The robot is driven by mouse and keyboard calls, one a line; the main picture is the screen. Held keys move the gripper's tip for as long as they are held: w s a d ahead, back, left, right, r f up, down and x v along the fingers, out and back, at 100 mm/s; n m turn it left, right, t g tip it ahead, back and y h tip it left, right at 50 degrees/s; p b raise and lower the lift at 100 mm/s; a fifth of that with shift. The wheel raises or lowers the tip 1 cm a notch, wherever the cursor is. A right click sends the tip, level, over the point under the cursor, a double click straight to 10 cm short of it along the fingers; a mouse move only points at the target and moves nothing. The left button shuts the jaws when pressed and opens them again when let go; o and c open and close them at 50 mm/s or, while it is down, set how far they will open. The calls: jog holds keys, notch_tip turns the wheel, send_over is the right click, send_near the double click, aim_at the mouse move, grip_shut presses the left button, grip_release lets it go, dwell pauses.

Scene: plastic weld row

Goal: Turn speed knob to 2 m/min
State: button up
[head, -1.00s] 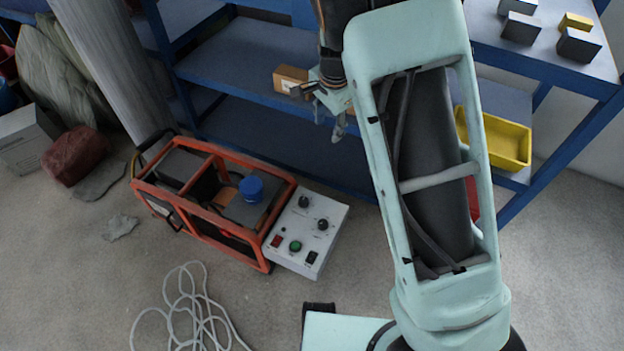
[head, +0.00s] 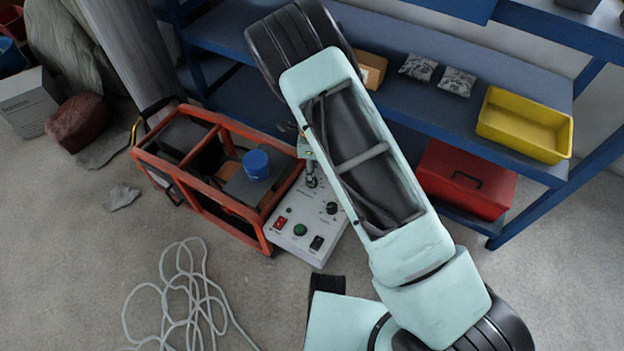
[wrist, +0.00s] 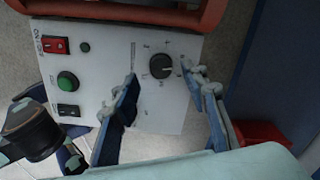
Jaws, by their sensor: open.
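The white control box (head: 318,262) lies on the floor beside the orange-framed machine. My gripper (head: 310,180) is over its far part, pointing down. In the wrist view the gripper (wrist: 160,74) is open, its blue fingers on either side of a dark round knob (wrist: 160,66) with scale marks around it. I see no clear contact, and the scale labels are too small to read. A second dark knob (head: 331,208) shows in the head view, but I cannot make it out in the wrist view. The red switch (wrist: 55,45), green button (wrist: 67,82) and black rocker (wrist: 68,110) line one edge.
The orange frame (head: 219,220) with a blue cap (head: 256,163) stands left of the box. Blue shelving (head: 545,165) rises behind, holding a yellow bin (head: 524,125) and a red toolbox (head: 465,180). A white cable (head: 185,300) lies coiled on the floor in front.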

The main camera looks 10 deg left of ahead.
notch_tip(320, 180, down, 4)
jog(key=shift+f+b, duration=0.1)
jog(key=shift+b, duration=0.35)
jog(key=shift+c, duration=0.5)
grip_shut()
